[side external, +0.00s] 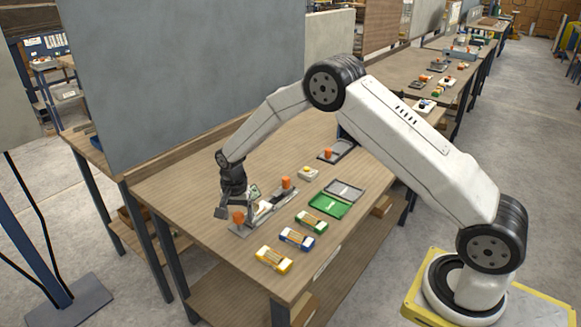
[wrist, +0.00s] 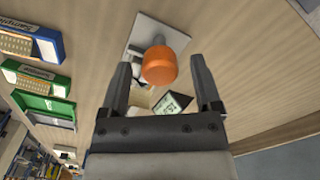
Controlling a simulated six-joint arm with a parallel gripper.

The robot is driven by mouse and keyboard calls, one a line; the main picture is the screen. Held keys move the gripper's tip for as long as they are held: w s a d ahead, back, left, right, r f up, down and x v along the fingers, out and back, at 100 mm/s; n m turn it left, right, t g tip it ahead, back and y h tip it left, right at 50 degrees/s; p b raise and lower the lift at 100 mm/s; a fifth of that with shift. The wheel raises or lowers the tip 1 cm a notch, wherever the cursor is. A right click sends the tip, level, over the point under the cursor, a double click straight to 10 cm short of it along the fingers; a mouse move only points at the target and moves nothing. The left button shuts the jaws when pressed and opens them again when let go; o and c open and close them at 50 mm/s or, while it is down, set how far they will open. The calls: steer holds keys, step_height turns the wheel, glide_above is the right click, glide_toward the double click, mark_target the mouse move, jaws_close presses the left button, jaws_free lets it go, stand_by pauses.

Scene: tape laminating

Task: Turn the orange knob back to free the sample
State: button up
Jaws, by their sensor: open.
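A grey fixture (side external: 249,227) lies on the bench, with one orange knob (side external: 238,217) at its near end and another orange knob (side external: 286,183) at its far end. A pale strip (side external: 263,208), perhaps the sample, lies between them. My gripper (side external: 226,212) points down over the near end of the fixture. In the wrist view my gripper (wrist: 160,64) is open, with one orange knob (wrist: 160,68) showing between its fingers and a gap on each side. A grey plate (wrist: 148,32) shows beyond that knob. My gripper's palm hides much of the fixture there.
Blue, green and yellow packets (side external: 297,239) lie along the front edge. A green tray (side external: 330,205) and a grey tray (side external: 344,189) lie to the right. A grey panel stands behind the bench.

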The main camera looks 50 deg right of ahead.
jaws_close()
steer(key=shift+n, duration=0.5)
steer(key=n, duration=0.3)
steer(key=shift+n, duration=0.3)
steer(key=n, duration=0.4)
steer(key=shift+n, duration=0.3)
steer(key=n, duration=0.4)
steer(key=shift+n, duration=0.3)
steer(key=n, duration=0.4)
steer(key=shift+a, duration=0.1)
